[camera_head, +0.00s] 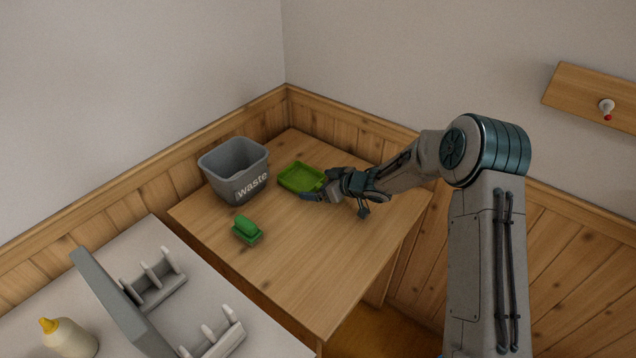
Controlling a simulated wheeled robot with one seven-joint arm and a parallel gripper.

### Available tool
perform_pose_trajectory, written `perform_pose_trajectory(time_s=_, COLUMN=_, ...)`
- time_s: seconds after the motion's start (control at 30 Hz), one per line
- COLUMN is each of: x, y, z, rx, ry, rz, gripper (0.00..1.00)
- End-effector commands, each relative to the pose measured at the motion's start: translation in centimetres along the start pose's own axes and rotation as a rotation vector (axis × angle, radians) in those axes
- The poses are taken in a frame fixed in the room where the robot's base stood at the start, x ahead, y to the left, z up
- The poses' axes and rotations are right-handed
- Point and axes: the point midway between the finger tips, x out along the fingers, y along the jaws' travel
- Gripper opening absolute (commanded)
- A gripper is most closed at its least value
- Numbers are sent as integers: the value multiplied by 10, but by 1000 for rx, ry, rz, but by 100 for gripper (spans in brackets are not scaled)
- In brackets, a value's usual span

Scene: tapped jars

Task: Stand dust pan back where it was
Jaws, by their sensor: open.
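A green dust pan (300,177) lies flat on the wooden table, right of the grey waste bin. My gripper (318,189) is at the dust pan's right front edge, with its fingers open. I cannot tell whether the fingers touch the pan. The pan's right end is partly hidden behind my gripper, and its handle cannot be made out.
The grey waste bin (232,172) stands at the table's left back. A green brush (246,229) lies in front of it. The wooden table (300,270) is clear toward its front. A white counter with a grey rack (125,300) and a yellow-capped bottle (70,338) is at lower left.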

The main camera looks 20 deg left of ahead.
Motion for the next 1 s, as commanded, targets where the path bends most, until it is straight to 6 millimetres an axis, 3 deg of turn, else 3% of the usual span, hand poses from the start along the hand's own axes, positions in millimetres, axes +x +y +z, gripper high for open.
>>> perform_pose_trajectory(time_s=1.0, x=-42, y=0, z=-1, rx=-1, ry=1, rz=1, gripper=100)
